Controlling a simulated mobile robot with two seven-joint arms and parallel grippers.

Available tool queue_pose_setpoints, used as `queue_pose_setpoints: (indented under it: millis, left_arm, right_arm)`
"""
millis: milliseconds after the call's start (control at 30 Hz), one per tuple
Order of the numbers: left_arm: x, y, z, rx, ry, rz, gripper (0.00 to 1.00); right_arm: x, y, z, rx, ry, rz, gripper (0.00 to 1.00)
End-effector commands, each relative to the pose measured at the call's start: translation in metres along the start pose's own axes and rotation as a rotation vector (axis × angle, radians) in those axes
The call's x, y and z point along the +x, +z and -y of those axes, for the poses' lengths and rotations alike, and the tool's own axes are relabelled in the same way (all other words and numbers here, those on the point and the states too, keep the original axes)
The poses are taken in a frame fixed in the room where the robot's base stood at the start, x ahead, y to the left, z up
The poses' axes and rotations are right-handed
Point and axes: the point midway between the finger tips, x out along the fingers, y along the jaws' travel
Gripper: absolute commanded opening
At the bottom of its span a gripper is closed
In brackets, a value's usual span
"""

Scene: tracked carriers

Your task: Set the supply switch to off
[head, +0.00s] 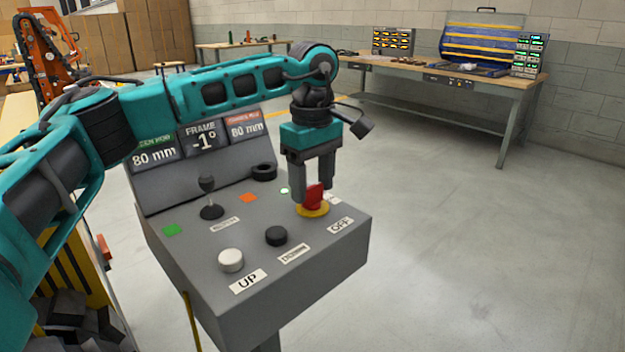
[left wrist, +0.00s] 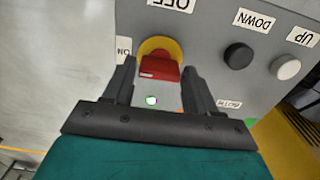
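The supply switch is a red handle (head: 314,194) on a yellow round base (head: 313,210), at the right side of the grey control panel. An OFF label (head: 340,225) is in front of it; in the left wrist view an ON label (left wrist: 123,49) lies left of the switch. My left gripper (head: 313,190) points down over the switch. In the left wrist view its fingers (left wrist: 158,75) stand on either side of the red handle (left wrist: 160,69), with narrow gaps showing, so it looks open. Which label the handle points to is hard to tell. My right gripper is not in view.
The panel also bears a white UP button (head: 231,260), a black DOWN button (head: 276,236), a joystick (head: 209,197) and a black knob (head: 264,172). A small green light (left wrist: 152,100) glows near the switch. The floor right of the panel is clear; a workbench (head: 440,75) stands behind.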

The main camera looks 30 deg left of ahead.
Motion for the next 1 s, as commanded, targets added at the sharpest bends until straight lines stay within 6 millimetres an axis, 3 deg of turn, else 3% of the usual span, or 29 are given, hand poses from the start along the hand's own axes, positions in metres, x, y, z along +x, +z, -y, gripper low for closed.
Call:
queue_pose_setpoints:
  millis: [400,733,1000]
  left_arm:
    - [0.000,0.000,0.000,0.000,-0.001,0.000,0.18]
    - [-0.001,0.000,0.000,-0.058,-0.002,0.000,0.18]
    - [-0.003,0.000,0.000,-0.244,-0.003,0.000,0.18]
  right_arm:
    - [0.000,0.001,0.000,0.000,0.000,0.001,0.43]
    - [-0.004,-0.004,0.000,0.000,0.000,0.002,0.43]
    - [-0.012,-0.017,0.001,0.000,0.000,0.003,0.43]
